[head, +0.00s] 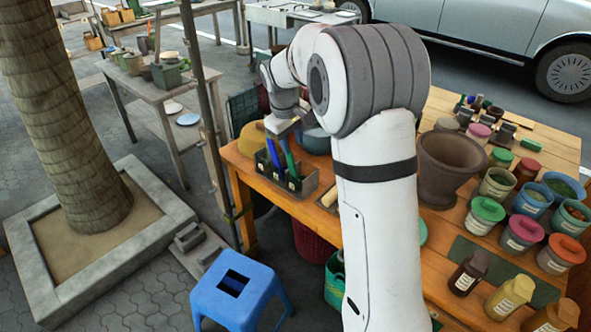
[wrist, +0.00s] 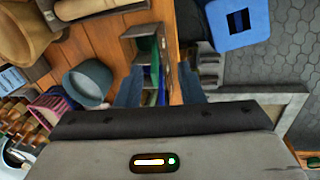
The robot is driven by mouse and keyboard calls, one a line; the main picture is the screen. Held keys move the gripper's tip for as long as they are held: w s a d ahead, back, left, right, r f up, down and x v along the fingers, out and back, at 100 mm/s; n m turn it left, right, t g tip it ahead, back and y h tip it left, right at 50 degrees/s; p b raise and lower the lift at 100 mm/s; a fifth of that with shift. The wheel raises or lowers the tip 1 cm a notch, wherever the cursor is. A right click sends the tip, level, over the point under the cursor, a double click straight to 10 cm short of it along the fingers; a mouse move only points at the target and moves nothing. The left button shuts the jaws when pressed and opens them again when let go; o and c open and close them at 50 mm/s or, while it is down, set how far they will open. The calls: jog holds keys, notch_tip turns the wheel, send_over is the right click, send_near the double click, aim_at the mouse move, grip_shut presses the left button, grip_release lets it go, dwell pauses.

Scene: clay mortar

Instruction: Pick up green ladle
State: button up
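A dark caddy (head: 305,186) with several compartments stands at the left end of the wooden table. The green ladle (head: 291,160) stands upright in it, next to a blue utensil (head: 273,151). My gripper (head: 281,127) hangs just above the utensils' tops. In the wrist view my gripper (wrist: 160,78) has its two fingers spread apart. Green (wrist: 162,84) and blue (wrist: 150,98) utensil parts and the caddy show between and beyond the fingers. The ladle's bowl cannot be made out, and I cannot tell whether a finger touches it.
A yellowish round pot (head: 252,138) sits left of the caddy. A large brown mortar (head: 447,165) and several paint pots (head: 484,214) crowd the table's right side. A blue stool (head: 236,290) stands on the paving in front. A dark pole (head: 205,110) rises beside the table's left end.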

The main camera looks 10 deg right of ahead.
jog(key=n, duration=0.1)
send_near(290, 164)
jog(key=p+x, duration=0.1)
jog(key=x, duration=0.6)
jog(key=shift+w+d+f+p, duration=0.2)
jog(key=shift+w+d+p, duration=0.05)
jog(key=shift+p, duration=0.15)
grip_shut()
